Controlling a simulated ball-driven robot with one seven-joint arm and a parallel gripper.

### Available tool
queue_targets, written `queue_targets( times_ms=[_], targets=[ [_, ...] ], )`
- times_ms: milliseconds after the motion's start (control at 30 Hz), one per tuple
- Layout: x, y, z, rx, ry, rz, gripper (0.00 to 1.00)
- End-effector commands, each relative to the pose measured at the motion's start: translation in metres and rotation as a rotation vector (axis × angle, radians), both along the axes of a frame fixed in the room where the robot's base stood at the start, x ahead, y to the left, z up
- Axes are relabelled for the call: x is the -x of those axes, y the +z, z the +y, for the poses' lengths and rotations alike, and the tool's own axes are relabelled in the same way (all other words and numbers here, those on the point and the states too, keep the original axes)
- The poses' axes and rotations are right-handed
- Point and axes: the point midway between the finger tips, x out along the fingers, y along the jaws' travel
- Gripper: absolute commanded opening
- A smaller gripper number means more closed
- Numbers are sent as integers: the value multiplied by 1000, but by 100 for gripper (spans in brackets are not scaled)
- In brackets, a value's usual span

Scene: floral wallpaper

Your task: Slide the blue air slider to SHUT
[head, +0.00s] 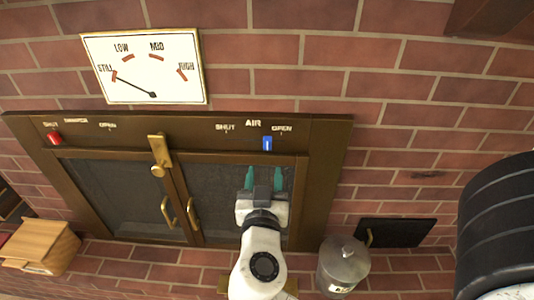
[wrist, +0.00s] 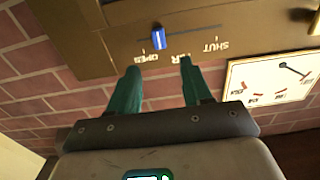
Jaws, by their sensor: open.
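The blue air slider (head: 267,143) sits on the brown frame (head: 325,150) above the right glass door. It is between the AIR and OPEN labels, nearer OPEN; SHUT is printed at the left end. In the wrist view, which is turned over, the blue slider (wrist: 158,38) stands in a dark slot, with OPEN to its left and SHUT to its right. My gripper (head: 264,178) is open, its green fingers pointing up just below the slider in the head view. In the wrist view, the slider lies beyond and between the fingertips (wrist: 160,66), with nothing held.
A red slider (head: 54,138) sits at the left, by its own SHUT label. A brass latch (head: 160,155) is between the doors. A dial (head: 145,67) hangs above, its needle towards STILL. A lidded metal canister (head: 343,265) and wooden box (head: 40,245) stand low down.

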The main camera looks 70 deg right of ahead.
Motion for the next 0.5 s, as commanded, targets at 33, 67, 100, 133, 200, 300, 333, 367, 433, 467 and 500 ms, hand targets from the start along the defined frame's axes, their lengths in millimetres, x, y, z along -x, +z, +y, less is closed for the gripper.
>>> queue_targets(
  times_ms=[33, 67, 100, 133, 200, 300, 333, 367, 433, 467, 500],
  targets=[
    [-1, 2, -4, 2, -2, -1, 49],
    [-2, 2, -7, 2, -2, -1, 49],
    [-4, 2, -11, 1, -3, 1, 49],
    [-5, 3, -16, 2, -4, 0, 49],
    [-9, 3, -27, 0, -5, 0, 49],
    [-16, 3, -45, 0, -5, 1, 49],
    [-17, 3, -50, -1, -6, 1, 49],
    [-19, 3, -55, 0, -5, 1, 49],
    [-24, 3, -67, 0, -5, 1, 49],
    [-25, 3, -71, -1, -5, 1, 49],
    [-27, 2, -77, -2, -4, 2, 49]
  ],
)
